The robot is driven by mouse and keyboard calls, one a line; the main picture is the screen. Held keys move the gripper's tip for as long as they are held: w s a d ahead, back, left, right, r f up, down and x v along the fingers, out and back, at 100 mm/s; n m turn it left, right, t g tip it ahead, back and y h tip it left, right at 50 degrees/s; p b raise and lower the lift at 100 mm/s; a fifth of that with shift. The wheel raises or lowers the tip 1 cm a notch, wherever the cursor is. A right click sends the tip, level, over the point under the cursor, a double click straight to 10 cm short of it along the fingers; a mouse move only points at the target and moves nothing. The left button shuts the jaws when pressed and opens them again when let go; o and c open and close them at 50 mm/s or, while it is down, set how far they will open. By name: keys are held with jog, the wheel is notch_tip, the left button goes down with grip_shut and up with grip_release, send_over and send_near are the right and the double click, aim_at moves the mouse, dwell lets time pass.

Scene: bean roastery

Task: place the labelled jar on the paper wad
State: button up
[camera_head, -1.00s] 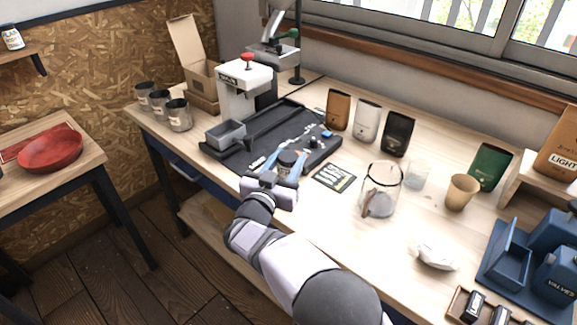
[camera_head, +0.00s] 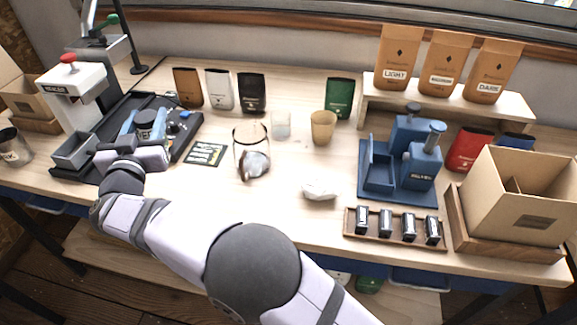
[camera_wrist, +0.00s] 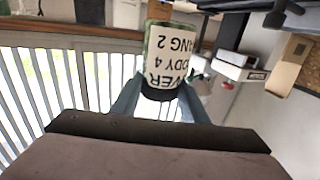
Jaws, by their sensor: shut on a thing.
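My gripper (camera_head: 141,140) is shut on the labelled jar (camera_head: 147,131), which has a dark lid and a pale printed label. It is over the dark mat at the left of the bench. In the wrist view the jar (camera_wrist: 168,62) sits between the blue fingers, its label text showing upside down. The paper wad (camera_head: 320,188), white and crumpled, lies on the bare bench right of the glass pitcher and in front of the tan cup. Nothing is on it. The gripper is well to the left of the wad.
The glass pitcher (camera_head: 251,153), a clear glass (camera_head: 281,125) and a tan cup (camera_head: 323,127) stand between my gripper and the right side. A tray of small canisters (camera_head: 396,229) and a blue machine (camera_head: 405,160) are right of the wad. Bench around the wad is clear.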

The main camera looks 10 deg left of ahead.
jog(key=w+d+r+m+h+p, duration=0.1)
jog(key=w+d+r, duration=0.2)
jog(key=d+r, duration=0.15)
jog(key=w+d+r+h, duration=0.1)
jog(key=w+d+r, duration=0.2)
jog(key=r, duration=0.3)
jog(key=w+d+r+m+h, duration=0.2)
jog(key=d+r, duration=0.2)
jog(key=d, duration=0.6)
jog(key=shift+s+d+f+m+h+p, duration=0.2)
jog(key=shift+s+d+f+m+h, duration=0.95)
jog(key=shift+d, duration=2.45)
jog(key=shift+s+d+f+m+h+p, duration=0.25)
jog(key=shift+s+d+f+h, duration=0.75)
jog(key=shift+d+f, duration=2)
jog(key=shift+s+d+f+m+h+p, duration=0.2)
jog(key=shift+s+d+f+m+h, duration=0.8)
jog(key=shift+d, duration=3.15)
jog(key=shift+n+h, duration=0.3)
jog(key=shift+h, duration=0.15)
jog(key=shift+w+f+b, duration=0.15)
jog(key=shift+w+f, duration=0.05)
jog(key=shift+f, duration=2.4)
jog(key=shift+w+f+b, duration=0.15)
jog(key=shift+w+f, duration=0.05)
jog(key=shift+f, duration=2.35)
jog(key=shift+f, duration=0.15)
jog(key=o, duration=1.2)
